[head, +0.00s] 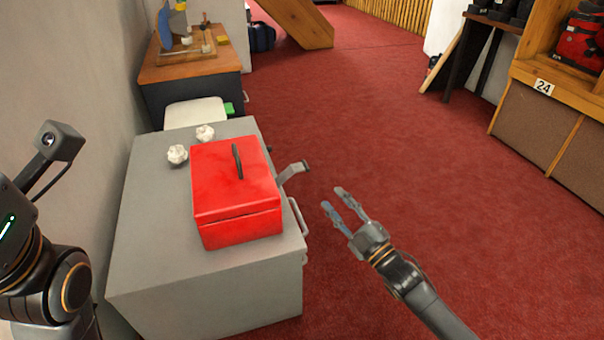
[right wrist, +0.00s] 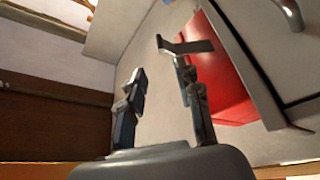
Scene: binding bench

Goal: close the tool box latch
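The red tool box (head: 236,195) sits on the grey cabinet top, its lid down and a dark handle on top. Its grey metal latch (head: 293,171) sticks out from the box's right side. In the right wrist view the latch (right wrist: 186,46) shows just beyond the right-hand finger, with part of the red box (right wrist: 226,85) behind it. My right gripper (head: 340,208) is open and empty, to the right of the box and nearer the camera than the latch, apart from it in the head view. Of my left arm only links show at the left edge; its fingers are not seen.
The grey cabinet (head: 160,245) has handles on its right side. Two white crumpled balls (head: 190,146) lie behind the box. A white chair (head: 195,112) and a wooden-topped desk (head: 190,66) stand beyond. Open red carpet (head: 400,130) lies to the right.

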